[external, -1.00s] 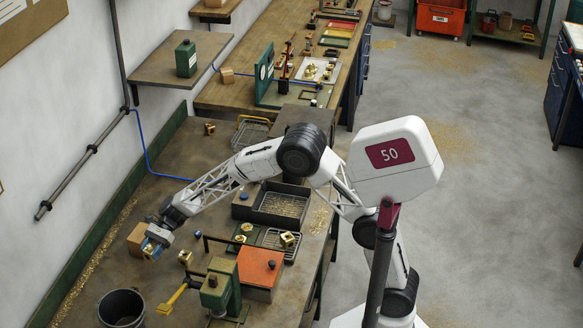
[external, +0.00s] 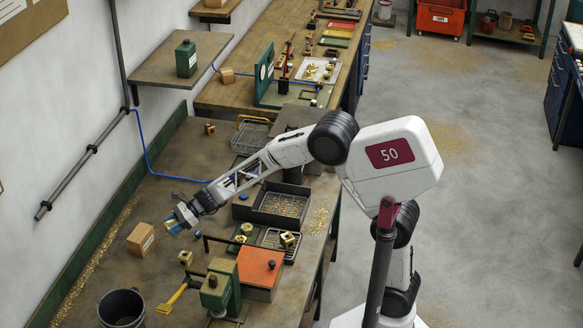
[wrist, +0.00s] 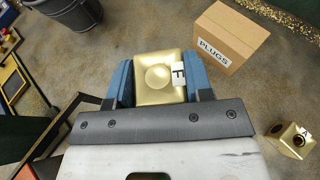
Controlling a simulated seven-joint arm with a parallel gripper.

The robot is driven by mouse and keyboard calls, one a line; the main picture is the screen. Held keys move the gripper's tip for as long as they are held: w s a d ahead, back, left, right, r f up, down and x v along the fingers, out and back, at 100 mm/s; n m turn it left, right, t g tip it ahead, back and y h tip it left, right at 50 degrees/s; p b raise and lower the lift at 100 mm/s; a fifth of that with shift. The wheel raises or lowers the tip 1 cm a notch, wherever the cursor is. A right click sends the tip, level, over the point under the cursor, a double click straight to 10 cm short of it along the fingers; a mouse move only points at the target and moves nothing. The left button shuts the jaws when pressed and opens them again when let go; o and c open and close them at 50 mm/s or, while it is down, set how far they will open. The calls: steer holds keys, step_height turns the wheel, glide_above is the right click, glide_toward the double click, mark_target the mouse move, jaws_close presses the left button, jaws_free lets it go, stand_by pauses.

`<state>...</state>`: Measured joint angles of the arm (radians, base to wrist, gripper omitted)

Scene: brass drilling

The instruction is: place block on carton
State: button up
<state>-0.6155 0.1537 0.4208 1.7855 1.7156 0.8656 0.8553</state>
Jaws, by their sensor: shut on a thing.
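A brass block (wrist: 157,88) with a round dimple and an "F" label sits between the blue fingers of my gripper (wrist: 157,85) in the wrist view. The gripper is shut on it. In the external view my gripper (external: 181,217) is held above the bench, to the right of and apart from the carton. The cardboard carton (external: 141,239) stands upright on the bench near the wall. In the wrist view the carton (wrist: 229,38) reads "PLUGS" and lies beyond the block, to its upper right. Its top is bare.
A brass block labelled "A" (wrist: 293,138) lies on the bench at the right of the wrist view. A dark bucket (external: 121,309), a green machine (external: 220,289) and an orange-topped box (external: 259,270) stand near the front. A dark tray (external: 281,205) lies farther back.

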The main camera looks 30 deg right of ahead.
steer(key=shift+w+a, duration=0.1)
glide_above(140, 232)
steer(key=shift+a+f, duration=0.15)
steer(key=shift+f, duration=0.5)
stand_by(0.7)
steer(key=shift+f, duration=0.1)
steer(key=shift+f, duration=1.65)
steer(key=shift+f, duration=0.1)
steer(key=o, duration=1.3)
steer(key=shift+f, duration=0.1)
